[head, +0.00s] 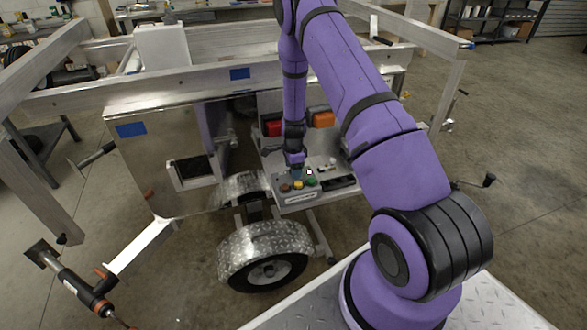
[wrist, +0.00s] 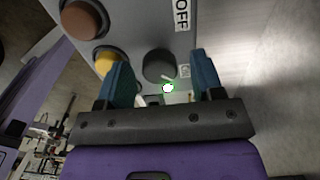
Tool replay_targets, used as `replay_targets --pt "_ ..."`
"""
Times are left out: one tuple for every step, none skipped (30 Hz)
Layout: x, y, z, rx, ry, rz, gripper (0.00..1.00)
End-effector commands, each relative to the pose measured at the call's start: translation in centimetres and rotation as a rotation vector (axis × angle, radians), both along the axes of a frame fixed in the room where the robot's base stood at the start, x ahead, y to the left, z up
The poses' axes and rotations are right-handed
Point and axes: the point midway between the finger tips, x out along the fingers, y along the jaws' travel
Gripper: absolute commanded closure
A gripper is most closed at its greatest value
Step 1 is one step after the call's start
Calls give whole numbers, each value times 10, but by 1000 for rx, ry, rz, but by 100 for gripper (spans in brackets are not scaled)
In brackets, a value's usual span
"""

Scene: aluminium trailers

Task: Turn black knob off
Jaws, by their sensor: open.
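The black knob (wrist: 158,65) is a dark round knob on the grey control panel (wrist: 140,28), seen in the wrist view. My gripper (wrist: 160,74) is open, with one teal finger on each side of the knob in the picture. I cannot tell whether the fingers touch the knob or how far they reach along it. A white "OFF" label (wrist: 182,14) is on the panel above the knob in that view. In the head view my gripper (head: 296,168) points down at the panel (head: 318,190), and I cannot make out the knob there.
A reddish-brown button (wrist: 84,19) and a yellow button (wrist: 108,61) sit left of the knob in the wrist view. A green button (head: 311,181) shows in the head view. Red (head: 273,128) and orange (head: 322,119) boxes stand behind.

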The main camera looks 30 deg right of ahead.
Motion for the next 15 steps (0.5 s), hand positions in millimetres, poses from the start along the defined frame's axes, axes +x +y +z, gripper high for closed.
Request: replay_targets --pt "0 0 0 0 0 0 46" --pt "0 0 0 0 0 0 53" --pt "0 0 0 0 0 0 62" --pt "0 0 0 0 0 0 69" --pt "0 0 0 0 0 0 76" --pt "0 0 0 0 0 0 85" --pt "0 0 0 0 0 0 88" --pt "0 0 0 0 0 0 88" --pt "0 0 0 0 0 0 88" --pt "0 0 0 0 0 1 88" --pt "0 0 0 0 0 2 88" --pt "0 0 0 0 0 5 88" --pt "0 0 0 0 0 8 88" --pt "0 0 0 0 0 12 88" --pt "0 0 0 0 0 21 88"
